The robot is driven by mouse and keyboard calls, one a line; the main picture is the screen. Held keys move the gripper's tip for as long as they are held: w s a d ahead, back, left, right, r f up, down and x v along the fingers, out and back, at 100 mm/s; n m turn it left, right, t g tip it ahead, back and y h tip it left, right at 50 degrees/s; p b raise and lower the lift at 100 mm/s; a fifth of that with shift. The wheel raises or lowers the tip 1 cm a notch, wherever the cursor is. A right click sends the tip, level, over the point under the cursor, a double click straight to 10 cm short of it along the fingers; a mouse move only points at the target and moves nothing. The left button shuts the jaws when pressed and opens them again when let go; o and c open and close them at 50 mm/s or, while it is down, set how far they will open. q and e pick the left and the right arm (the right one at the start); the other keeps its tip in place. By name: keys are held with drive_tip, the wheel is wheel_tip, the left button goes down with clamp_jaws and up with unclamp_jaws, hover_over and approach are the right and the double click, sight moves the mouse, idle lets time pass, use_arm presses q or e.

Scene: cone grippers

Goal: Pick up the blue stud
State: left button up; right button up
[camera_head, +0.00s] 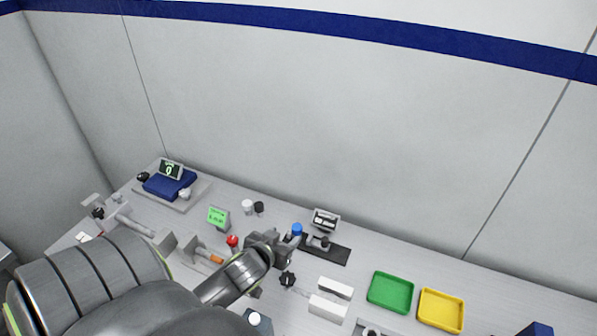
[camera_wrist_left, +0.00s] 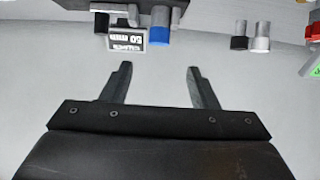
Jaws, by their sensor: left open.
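The blue stud (camera_head: 297,229) stands upright at the left end of a dark plate in the head view. In the left wrist view the blue stud (camera_wrist_left: 159,37) is beyond the fingertips, roughly centred between them. My left gripper (camera_head: 284,247) is just in front of the stud in the head view. In the left wrist view my left gripper (camera_wrist_left: 160,68) is open with nothing between its fingers. My right gripper is not in view.
Black (camera_wrist_left: 240,37) and silver (camera_wrist_left: 261,37) cylinders stand beside the stud. A red knob (camera_head: 232,240) is left of my gripper. White blocks (camera_head: 328,307), a green tray (camera_head: 390,308) and a yellow tray (camera_head: 441,325) are right.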

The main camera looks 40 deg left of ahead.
sight(295, 230)
use_arm(q)
drive_tip(key=shift+w+a+f+b, duration=0.1)
drive_tip(key=shift+w+f+b, duration=0.1)
drive_tip(key=shift+f, duration=0.2)
drive_tip(key=shift+w+f+b, duration=0.1)
drive_tip(key=shift+f+b, duration=0.1)
drive_tip(key=shift+f, duration=0.2)
drive_tip(key=shift+w+f, duration=0.1)
drive_tip(key=shift+f, duration=0.05)
drive_tip(key=shift+w+a, duration=0.1)
drive_tip(key=shift+w, duration=0.1)
drive_tip(key=shift+p+x, duration=0.55)
drive_tip(key=shift+x, duration=0.85)
drive_tip(key=p+x, duration=0.1)
drive_tip(key=x, duration=0.2)
drive_tip(key=shift+w+f, duration=0.2)
drive_tip(key=shift+w, duration=0.35)
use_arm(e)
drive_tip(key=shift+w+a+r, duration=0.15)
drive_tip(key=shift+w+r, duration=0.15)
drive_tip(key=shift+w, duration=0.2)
use_arm(q)
drive_tip(key=c, duration=1.1)
